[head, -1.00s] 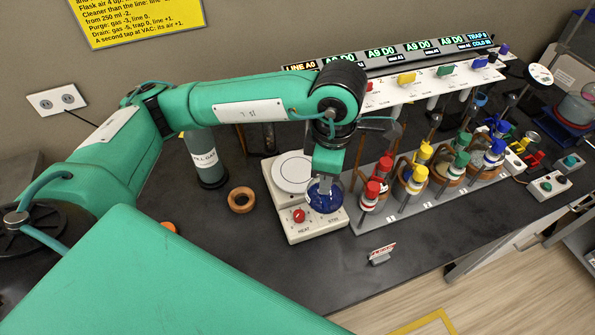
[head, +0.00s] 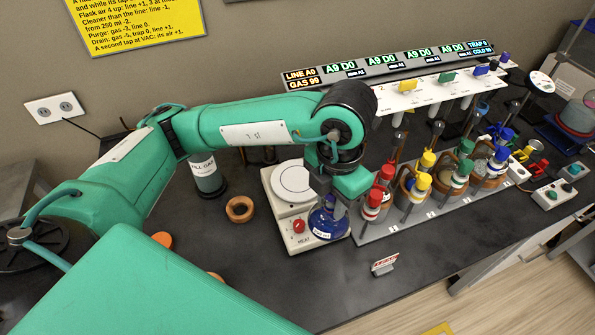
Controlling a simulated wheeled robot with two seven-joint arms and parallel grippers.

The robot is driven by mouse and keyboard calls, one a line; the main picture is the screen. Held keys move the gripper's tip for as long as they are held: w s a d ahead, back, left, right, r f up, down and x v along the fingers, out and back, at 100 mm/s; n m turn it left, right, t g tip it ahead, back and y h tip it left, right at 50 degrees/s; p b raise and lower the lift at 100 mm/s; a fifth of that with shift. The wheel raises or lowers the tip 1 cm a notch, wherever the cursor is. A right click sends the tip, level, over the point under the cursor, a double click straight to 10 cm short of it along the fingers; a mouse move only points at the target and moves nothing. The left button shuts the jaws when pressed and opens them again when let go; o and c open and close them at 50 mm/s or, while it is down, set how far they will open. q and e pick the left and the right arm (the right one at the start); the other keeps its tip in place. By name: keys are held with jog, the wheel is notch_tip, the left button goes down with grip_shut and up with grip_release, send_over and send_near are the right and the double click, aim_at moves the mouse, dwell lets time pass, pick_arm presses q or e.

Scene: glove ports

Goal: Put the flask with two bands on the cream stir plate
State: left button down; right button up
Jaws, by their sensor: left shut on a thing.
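My left gripper (head: 330,193) is shut on the neck of a flask with a deep blue body (head: 329,218) and a small white label. The flask looks upright. Its bands cannot be made out, as the gripper covers its neck. The cream stir plate (head: 280,220) stands on the bench, with a round white top (head: 291,183) and a red knob at the front. The flask overlaps the plate's right front part, right of the knob and off the round top. I cannot tell whether it touches the plate. My right gripper is not in view.
Right of the plate, a grey rack (head: 400,222) holds several flasks with coloured caps below a valve manifold (head: 405,97). A cork ring (head: 239,209) and a gas cylinder (head: 206,173) stand to the left. A small sign (head: 384,264) stands in front; bare bench lies around it.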

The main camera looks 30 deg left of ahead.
pick_arm(q)
jog(key=w+a+f+p, duration=0.3)
jog(key=w+a+p, duration=0.4)
jog(key=w+a, duration=0.4)
jog(key=shift+w+a+f+p, duration=0.3)
jog(key=shift+w+a, duration=0.1)
jog(key=shift+a, duration=0.75)
jog(key=shift+f+b, duration=0.15)
jog(key=shift+b, duration=0.15)
jog(key=c, duration=1.1)
grip_release()
jog(key=shift+o, duration=0.2)
